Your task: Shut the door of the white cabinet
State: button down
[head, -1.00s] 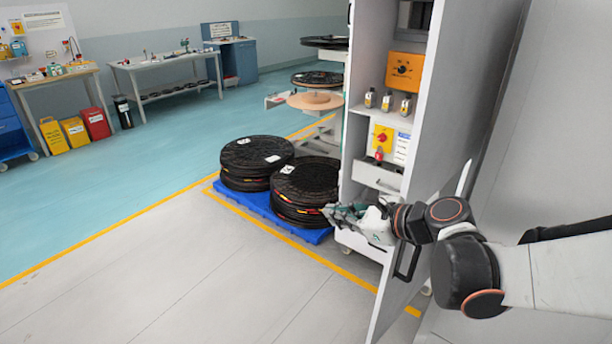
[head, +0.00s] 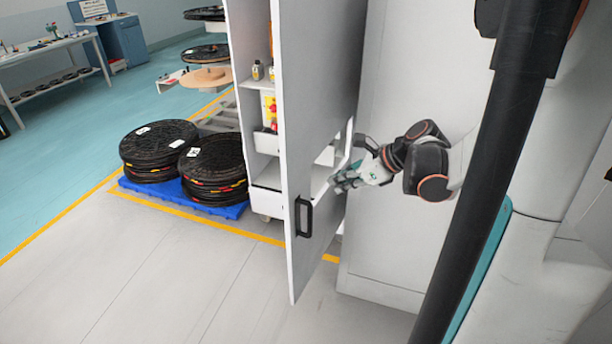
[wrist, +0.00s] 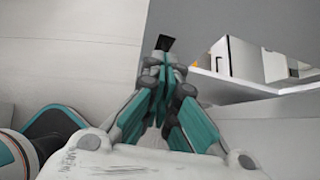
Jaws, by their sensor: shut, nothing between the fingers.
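The white cabinet (head: 248,60) stands left of centre in the head view, its shelves visible past the door. Its door (head: 315,120) is partly open, with the free edge towards me and the black handle (head: 303,217) on the face I see. My gripper (head: 338,184) is at the lower right part of the door, right of the handle. I cannot tell whether it touches the panel. In the wrist view the fingers (wrist: 165,48) are closed together with nothing between them. A grey panel, probably the door, is at the upper right, beside a white interior.
Black reels (head: 213,160) are stacked on a blue pallet (head: 232,210) left of the cabinet. A large pale wall or housing (head: 400,250) is close on the right. A workbench (head: 55,70) stands at the back left. Floor in front of the door is clear.

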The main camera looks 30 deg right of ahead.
jog(key=d, duration=0.1)
jog(key=b, duration=0.4)
send_near(294, 196)
notch_tip(294, 196, down, 3)
jog(key=s+d, duration=0.1)
jog(key=shift+w+a+b, duration=0.2)
jog(key=shift+w+a, duration=0.4)
jog(key=shift+w, duration=0.35)
jog(key=shift+w+a+b, duration=0.15)
jog(key=shift+w+a, duration=0.4)
jog(key=shift+w, duration=0.45)
